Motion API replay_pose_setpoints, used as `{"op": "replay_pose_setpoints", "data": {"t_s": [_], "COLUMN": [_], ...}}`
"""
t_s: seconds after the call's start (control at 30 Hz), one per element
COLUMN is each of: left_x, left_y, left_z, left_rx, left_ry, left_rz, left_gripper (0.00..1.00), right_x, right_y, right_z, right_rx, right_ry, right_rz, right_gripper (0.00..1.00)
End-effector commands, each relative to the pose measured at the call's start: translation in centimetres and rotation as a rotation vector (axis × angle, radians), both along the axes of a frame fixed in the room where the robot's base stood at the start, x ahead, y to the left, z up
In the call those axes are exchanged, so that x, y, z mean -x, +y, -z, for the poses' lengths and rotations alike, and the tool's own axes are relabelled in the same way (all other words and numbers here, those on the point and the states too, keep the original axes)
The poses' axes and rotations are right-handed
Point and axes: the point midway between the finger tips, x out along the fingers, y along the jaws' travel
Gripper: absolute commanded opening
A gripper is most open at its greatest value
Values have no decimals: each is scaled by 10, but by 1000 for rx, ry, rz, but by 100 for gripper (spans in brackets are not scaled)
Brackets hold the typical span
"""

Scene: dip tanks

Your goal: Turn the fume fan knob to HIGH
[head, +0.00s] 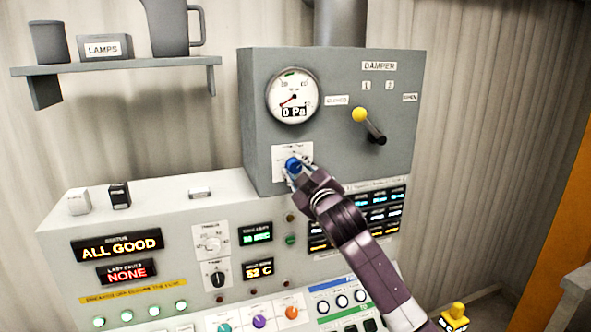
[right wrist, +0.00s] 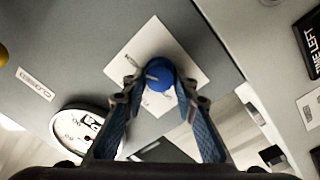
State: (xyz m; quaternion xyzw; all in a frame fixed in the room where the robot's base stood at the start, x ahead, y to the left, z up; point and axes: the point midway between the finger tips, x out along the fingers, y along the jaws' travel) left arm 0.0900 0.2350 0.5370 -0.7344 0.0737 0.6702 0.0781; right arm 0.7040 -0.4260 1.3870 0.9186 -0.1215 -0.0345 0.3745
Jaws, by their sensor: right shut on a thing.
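The fume fan knob (head: 293,164) is a round blue knob on a white label plate, low on the grey upper box. It also shows in the right wrist view (right wrist: 159,73) with a pale pointer mark on its face. My right gripper (head: 291,172) is at the knob, its two fingers on either side of it and shut on it. The fingers also show in the right wrist view (right wrist: 165,92). The plate's lettering is too small or covered to read. My left gripper is not in view.
Above the knob is a round gauge (head: 293,96) reading 0 Pa. To its right is a damper lever (head: 369,126) with a yellow ball. A control panel (head: 165,213) with displays and knobs lies below. A shelf (head: 120,66) holds containers at the upper left.

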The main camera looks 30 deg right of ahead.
Motion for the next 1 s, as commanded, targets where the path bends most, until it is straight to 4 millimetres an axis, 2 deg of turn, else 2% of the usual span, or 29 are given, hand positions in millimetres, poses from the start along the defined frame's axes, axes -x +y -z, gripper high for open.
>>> {"op": "replay_pose_setpoints", "data": {"t_s": [0.13,0.17,0.3,0.67,0.83,1.0], "left_x": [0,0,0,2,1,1], "left_y": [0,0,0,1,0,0], "left_z": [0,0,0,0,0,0], "left_rx": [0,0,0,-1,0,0], "left_ry": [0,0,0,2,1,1], "left_rz": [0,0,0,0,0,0], "left_gripper": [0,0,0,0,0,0], "right_x": [-1,-1,-1,3,21,52], "right_y": [1,1,1,1,6,14], "right_z": [5,5,5,2,3,4], "right_rx": [-5,-5,-4,-1,0,2], "right_ry": [11,11,8,4,3,5], "right_rz": [-1,-1,-1,0,-1,-1], "right_gripper": [2,28,43,44,44,44]}}
